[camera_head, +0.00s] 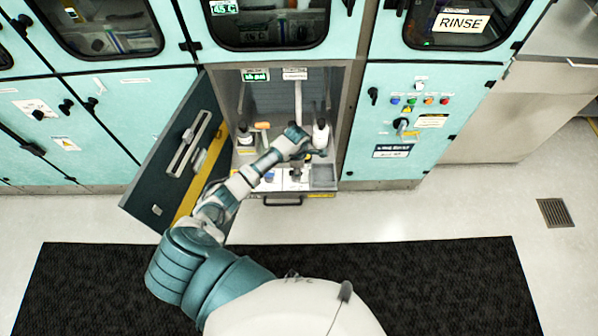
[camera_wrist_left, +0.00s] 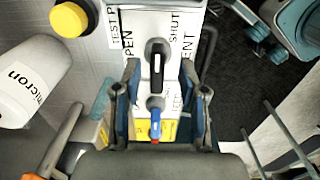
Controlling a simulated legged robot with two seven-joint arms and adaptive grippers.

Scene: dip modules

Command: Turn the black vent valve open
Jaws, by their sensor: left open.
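In the left wrist view, the black vent valve (camera_wrist_left: 157,62) is a black lever handle with a white stripe on a round grey base. It points roughly along the picture's vertical, between white labels reading OPEN and SHUT. My left gripper (camera_wrist_left: 160,76) is open, with one finger on each side near the black handle; contact cannot be told. A smaller valve with a blue and red handle (camera_wrist_left: 155,122) sits below it, between the fingers. In the head view, my left gripper (camera_head: 307,150) reaches into the open cabinet bay, and the black valve cannot be made out clearly. My right gripper is not in view.
A white bottle (camera_head: 320,134) stands beside the gripper in the bay; a white cylinder marked micron (camera_wrist_left: 30,88) and a yellow cap (camera_wrist_left: 69,19) show in the wrist view. The open cabinet door (camera_head: 165,150) stands left of my arm. A drawer front (camera_head: 283,200) lies below.

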